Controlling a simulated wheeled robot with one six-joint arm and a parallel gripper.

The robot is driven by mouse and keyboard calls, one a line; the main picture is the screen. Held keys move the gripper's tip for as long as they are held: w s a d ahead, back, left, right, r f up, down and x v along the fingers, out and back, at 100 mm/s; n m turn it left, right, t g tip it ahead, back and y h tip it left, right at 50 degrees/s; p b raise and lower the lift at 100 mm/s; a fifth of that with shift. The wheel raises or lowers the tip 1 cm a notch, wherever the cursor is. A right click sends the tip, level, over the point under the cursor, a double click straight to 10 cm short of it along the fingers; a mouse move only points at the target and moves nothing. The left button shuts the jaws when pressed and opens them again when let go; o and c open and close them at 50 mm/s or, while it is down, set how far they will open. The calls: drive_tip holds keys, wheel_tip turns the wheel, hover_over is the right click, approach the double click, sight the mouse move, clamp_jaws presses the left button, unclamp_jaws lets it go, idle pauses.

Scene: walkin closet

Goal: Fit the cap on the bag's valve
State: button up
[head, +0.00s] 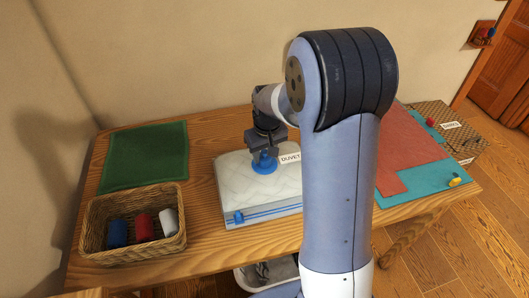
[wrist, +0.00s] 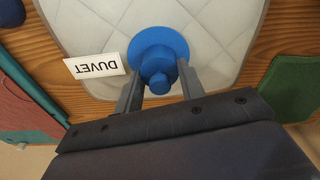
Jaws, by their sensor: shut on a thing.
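The pale quilted bag (head: 240,180) lies on the wooden table, with a DUVET label (head: 290,158) on its top; the bag also shows in the wrist view (wrist: 225,35). The blue cap (head: 264,163) has a wide round disc and a small knob, seen from above in the wrist view (wrist: 160,50). My gripper (head: 264,150) points down over the bag and is shut on the cap, one finger on each side (wrist: 159,85). The cap is at the bag's top; the valve is hidden beneath it, so I cannot tell whether they touch or are joined.
A wicker basket (head: 95,245) holds blue, red and white rolls at front left. A green cloth (head: 145,155) lies behind it. A red cloth (head: 408,150) and teal mat (head: 420,185) lie to the right, near another wicker basket (head: 440,112). My arm hides part of the table.

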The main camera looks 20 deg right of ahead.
drive_tip(key=o, duration=1)
drive_tip(key=shift+r, duration=0.1)
drive_tip(key=r, duration=0.3)
drive_tip(key=s+r, duration=0.1)
drive_tip(key=r, duration=0.6)
drive_tip(key=shift+s+d+r, duration=0.15)
drive_tip(key=shift+r, duration=0.15)
drive_tip(key=f, duration=0.7)
drive_tip(key=w+f, duration=0.1)
drive_tip(key=f, duration=0.2)
drive_tip(key=shift+w+f, duration=0.1)
drive_tip(key=shift+f, duration=0.25)
drive_tip(key=shift+r+p, duration=0.3)
drive_tip(key=shift+r, duration=0.05)
